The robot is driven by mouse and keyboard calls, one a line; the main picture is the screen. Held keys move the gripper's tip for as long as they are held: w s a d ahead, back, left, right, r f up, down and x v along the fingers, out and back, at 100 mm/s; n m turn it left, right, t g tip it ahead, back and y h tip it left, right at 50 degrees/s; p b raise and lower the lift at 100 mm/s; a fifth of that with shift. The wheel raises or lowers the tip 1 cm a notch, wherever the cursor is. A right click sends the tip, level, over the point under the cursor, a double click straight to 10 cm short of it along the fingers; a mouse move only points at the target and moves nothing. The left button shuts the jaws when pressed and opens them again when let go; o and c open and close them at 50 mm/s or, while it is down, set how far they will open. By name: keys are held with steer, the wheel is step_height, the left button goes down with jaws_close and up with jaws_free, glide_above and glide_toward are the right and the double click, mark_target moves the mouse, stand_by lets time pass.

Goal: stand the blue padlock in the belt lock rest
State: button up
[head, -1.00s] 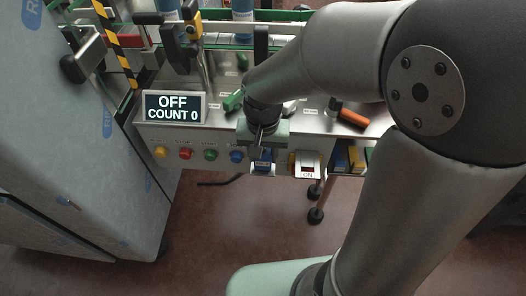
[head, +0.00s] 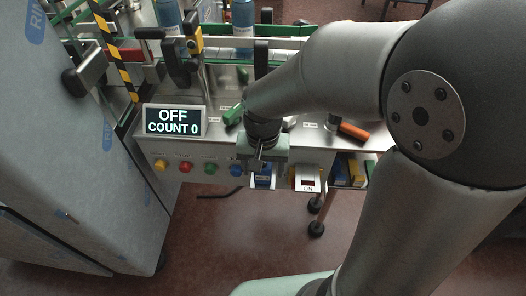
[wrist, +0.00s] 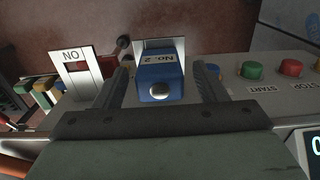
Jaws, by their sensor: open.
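The blue padlock (wrist: 158,80), with a pale "No. 2" label and a round silver spot, is between my gripper's fingers in the wrist view. A pale plate (wrist: 176,43) shows around its far end; whether the padlock rests in or only against it I cannot tell. My gripper (wrist: 160,88) is open, one finger on each side of the padlock, with small gaps visible. In the head view my gripper (head: 262,150) points down at the front of the control panel, and the blue padlock (head: 263,180) shows just below it. Its shackle is hidden.
Left of the padlock in the head view are several push buttons (head: 210,168) and a display (head: 174,120) reading "OFF, COUNT 0". A green item (head: 233,114) and an orange item (head: 353,131) lie on the bench.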

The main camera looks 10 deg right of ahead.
step_height(320, 180, up, 17)
steer(key=shift+p, duration=0.4)
